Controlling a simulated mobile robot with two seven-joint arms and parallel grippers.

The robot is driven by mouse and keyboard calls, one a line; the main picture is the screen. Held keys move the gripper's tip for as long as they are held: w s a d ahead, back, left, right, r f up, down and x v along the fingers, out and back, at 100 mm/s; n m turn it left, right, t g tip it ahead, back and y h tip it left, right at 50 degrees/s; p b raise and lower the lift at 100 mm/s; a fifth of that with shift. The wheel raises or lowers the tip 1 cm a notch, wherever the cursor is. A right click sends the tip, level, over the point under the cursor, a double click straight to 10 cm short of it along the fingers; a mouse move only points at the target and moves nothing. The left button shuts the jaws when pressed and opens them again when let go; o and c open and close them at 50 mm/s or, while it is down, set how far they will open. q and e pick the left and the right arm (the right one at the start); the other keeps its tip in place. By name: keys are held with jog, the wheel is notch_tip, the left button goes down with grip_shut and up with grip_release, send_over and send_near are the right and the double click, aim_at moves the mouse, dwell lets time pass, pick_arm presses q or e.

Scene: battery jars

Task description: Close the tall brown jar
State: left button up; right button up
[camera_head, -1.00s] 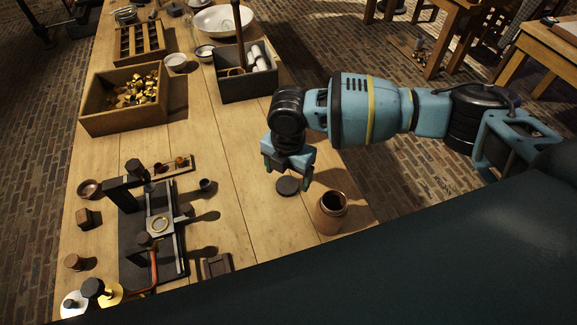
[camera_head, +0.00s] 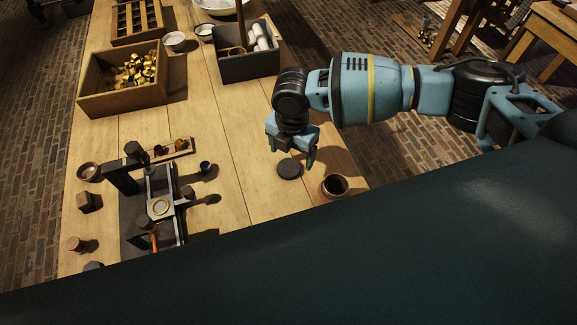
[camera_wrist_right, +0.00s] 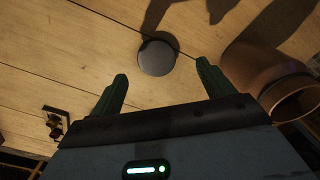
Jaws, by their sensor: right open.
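The brown jar (camera_head: 334,187) stands open near the table's front right edge, its dark mouth facing up. Its lower part is hidden behind my dark body in the head view. In the right wrist view the jar (camera_wrist_right: 262,72) is at the right. A dark round lid (camera_head: 289,169) lies flat on the table just left of the jar. It also shows in the right wrist view (camera_wrist_right: 157,57), ahead of and between the fingers. My right gripper (camera_head: 292,155) is open and empty above the table, close to the lid. My left gripper is not in view.
A black press-like fixture (camera_head: 132,213) stands at the left with small cups around it. A wooden box of brass pieces (camera_head: 98,100) and a dark box with white rolls (camera_head: 235,69) stand farther back. The table between the boxes and lid is clear.

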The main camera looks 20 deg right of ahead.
aim_at(289, 167)
jog(key=shift+w+a+f, duration=0.1)
jog(key=shift+a+f, duration=0.05)
jog(key=shift+f, duration=1.15)
jog(key=shift+a+f, duration=0.15)
jog(key=shift+f, duration=1.15)
jog(key=c, duration=1)
notch_tip(289, 167, up, 10)
jog(key=shift+r, duration=0.1)
jog(key=shift+c, duration=0.2)
